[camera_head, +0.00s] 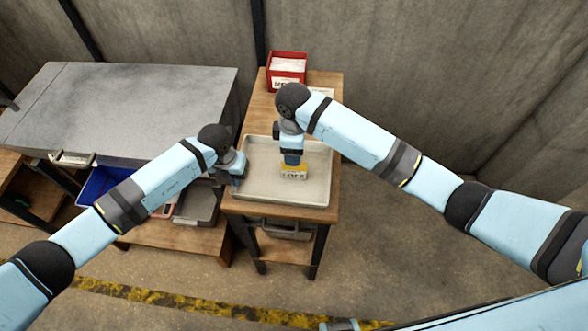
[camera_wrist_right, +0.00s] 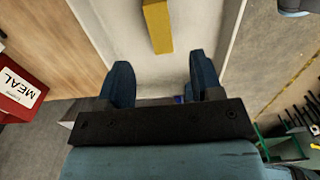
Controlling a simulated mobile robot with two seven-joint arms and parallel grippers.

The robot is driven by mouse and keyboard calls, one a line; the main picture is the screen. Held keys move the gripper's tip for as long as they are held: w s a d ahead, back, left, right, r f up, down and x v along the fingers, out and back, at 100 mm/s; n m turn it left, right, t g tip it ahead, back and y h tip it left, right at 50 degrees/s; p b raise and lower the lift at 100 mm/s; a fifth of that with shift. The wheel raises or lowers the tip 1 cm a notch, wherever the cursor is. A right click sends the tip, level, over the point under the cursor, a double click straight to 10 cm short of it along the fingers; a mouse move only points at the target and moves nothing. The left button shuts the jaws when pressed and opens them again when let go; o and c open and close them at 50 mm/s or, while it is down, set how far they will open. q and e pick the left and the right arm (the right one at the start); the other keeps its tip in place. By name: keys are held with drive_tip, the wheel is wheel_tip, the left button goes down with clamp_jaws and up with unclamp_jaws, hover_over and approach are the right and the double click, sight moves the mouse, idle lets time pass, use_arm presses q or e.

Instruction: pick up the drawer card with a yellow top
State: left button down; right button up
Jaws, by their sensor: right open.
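The drawer card (camera_head: 294,171) with a yellow top and a pale lettered face stands in the pale tray (camera_head: 262,195) on the wooden table. Its yellow top (camera_wrist_right: 157,27) also shows in the right wrist view, ahead of the fingertips. My right gripper (camera_head: 292,160) is over the tray, just behind the card in the head view. In the wrist view its two fingers (camera_wrist_right: 162,75) are apart with nothing between them. My left gripper (camera_head: 234,178) is by the tray's left edge, and its fingers are too small to read.
A red box (camera_head: 287,70) with a label stands at the table's back; it also shows in the wrist view (camera_wrist_right: 22,88), reading MEAL. A grey-topped bench (camera_head: 120,105) is at the left, with a blue bin (camera_head: 97,186) below. The rest of the tray looks clear.

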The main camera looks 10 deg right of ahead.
sight(294, 168)
wheel_tip(294, 168, down, 9)
drive_tip(key=shift+f, duration=0.1)
drive_tip(key=c, duration=1)
